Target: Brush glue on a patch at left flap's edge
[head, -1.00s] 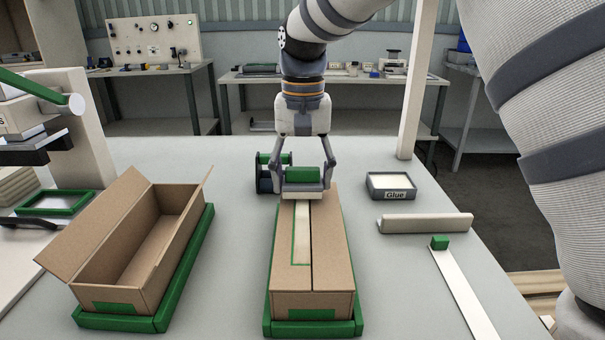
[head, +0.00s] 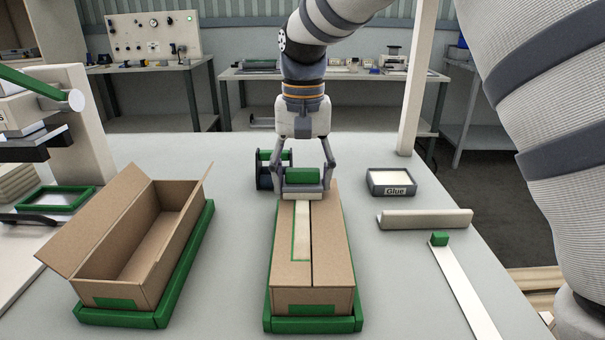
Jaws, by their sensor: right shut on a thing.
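A closed cardboard box (head: 330,270) stands in a green frame (head: 312,325) at the table's middle. Its two top flaps meet at a lengthwise seam. On the left flap (head: 284,250), beside the seam, a pale strip patch (head: 301,235) has a green outline. The brush is at the far end of the patch and hides that end. Contact with the flap cannot be told for certain. My left gripper is out of view.
A grey glue tray (head: 391,191) with pale contents stands to the right, by a pale bar (head: 426,219) and a white strip with a green block (head: 439,239). An open box (head: 112,250) stands left. A green reel holder (head: 265,170) is behind the brush.

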